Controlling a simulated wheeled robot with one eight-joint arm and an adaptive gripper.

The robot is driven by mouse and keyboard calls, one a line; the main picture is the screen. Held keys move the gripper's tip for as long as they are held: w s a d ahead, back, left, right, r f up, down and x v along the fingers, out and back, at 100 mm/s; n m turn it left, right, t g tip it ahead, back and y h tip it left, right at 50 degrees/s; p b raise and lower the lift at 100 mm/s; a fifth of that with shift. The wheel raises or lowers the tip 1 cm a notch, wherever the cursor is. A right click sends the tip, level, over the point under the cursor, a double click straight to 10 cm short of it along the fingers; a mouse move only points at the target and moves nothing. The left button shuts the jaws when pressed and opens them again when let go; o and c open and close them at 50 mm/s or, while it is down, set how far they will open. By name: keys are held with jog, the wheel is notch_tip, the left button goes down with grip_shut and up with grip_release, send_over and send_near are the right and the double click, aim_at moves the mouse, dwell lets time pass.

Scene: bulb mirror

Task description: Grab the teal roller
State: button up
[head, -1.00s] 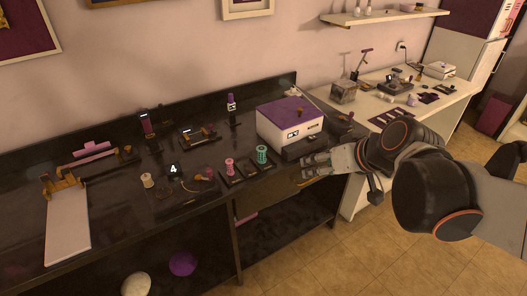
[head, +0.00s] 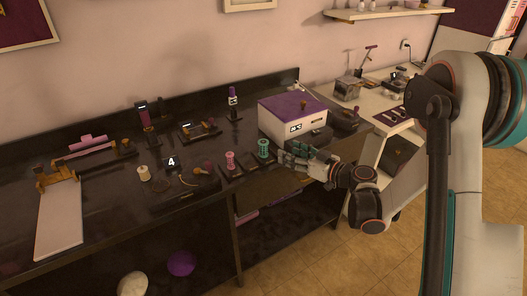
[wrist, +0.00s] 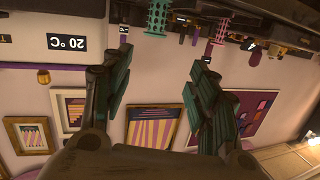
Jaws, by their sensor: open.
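The teal roller (head: 263,149), an upright ribbed spool, stands in a dark holder near the front edge of the black bench. In the wrist view, which is upside down, the teal roller (wrist: 158,17) shows at the top, between the lines of the two fingers and beyond their tips. My gripper (head: 290,160) is just right of the roller in the head view, apart from it as far as I can tell. In the wrist view my gripper (wrist: 158,64) has its fingers spread wide with nothing between them.
A pink roller (head: 230,160) stands close left of the teal one; it also shows in the wrist view (wrist: 221,30). A white box with a purple top (head: 292,117) stands behind my gripper. A cream spool (head: 143,173) and a number 4 sign (head: 171,162) are farther left.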

jog(key=t+y, duration=0.1)
send_near(267, 149)
jog(key=shift+n, duration=0.4)
jog(key=x, duration=0.6)
jog(key=shift+a+r+b, duration=0.15)
jog(key=shift+r+b, duration=0.2)
jog(key=shift+r, duration=0.05)
jog(key=b+x, duration=0.1)
jog(key=x, duration=0.1)
jog(key=f+b+x, duration=0.1)
jog(key=x, duration=0.1)
jog(key=shift+w+a, duration=0.2)
jog(key=shift+w, duration=0.05)
jog(key=shift+w+a+r, duration=0.15)
jog(key=shift+w+a, duration=0.1)
jog(key=shift+a, duration=0.05)
jog(key=c, duration=0.9)
